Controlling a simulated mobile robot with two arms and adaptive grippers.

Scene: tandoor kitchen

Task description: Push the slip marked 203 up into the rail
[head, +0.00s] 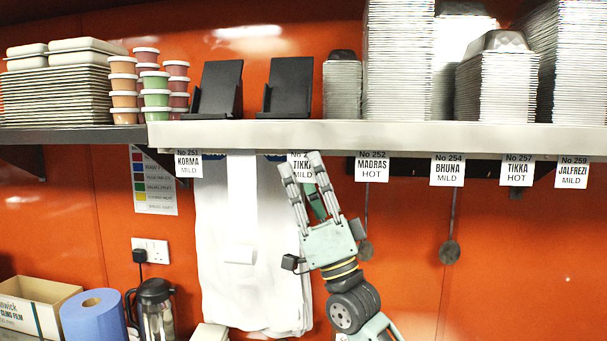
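No slip in the head view reads clearly as 203. The slip by my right gripper (301,160) is white and reads TIKKA MILD (301,174); its number is partly covered by the fingers. It hangs from the front edge of the shelf rail (400,137). My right gripper points up, its two fingertips apart, one over the slip's left edge and one at its right side. I cannot tell whether they touch it. A green and dark piece shows between the fingers. My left gripper is not in view.
Other slips hang along the rail: KORMA 251 (188,164), MADRAS 252 (372,167), BHUNA 254 (447,170), TIKKA 257 (517,171) and JALFREZI 259 (573,173). White bags (225,240) and ladles (450,252) hang below. Stacked containers (400,70) stand above.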

